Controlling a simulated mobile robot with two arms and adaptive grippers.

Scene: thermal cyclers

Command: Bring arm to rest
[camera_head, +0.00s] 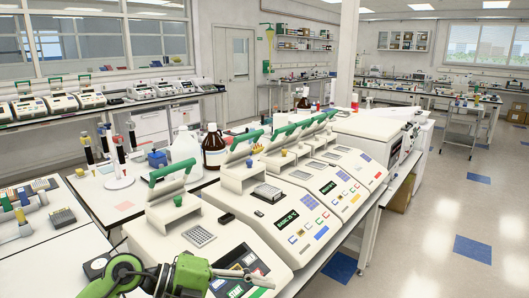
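A green arm of mine comes in from the lower left at the bottom edge. Its thin grey end, which looks like my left gripper (268,282), points right, in front of the control panel of the nearest thermal cycler (160,232). I see it edge-on and small, so I cannot tell whether its fingers are open or shut. No held object can be made out. My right gripper is not in view. Several white thermal cyclers stand in a row on the bench, with green-handled lids raised, including one with a lit display (290,219) and another behind it (335,185).
Behind the row stand a brown bottle (213,152), a clear jug (186,150) and a pipette stand (119,182). Tube racks (28,195) lie on the left bench. A large white instrument (372,132) stands at the row's far end. The floor (430,235) at right is clear.

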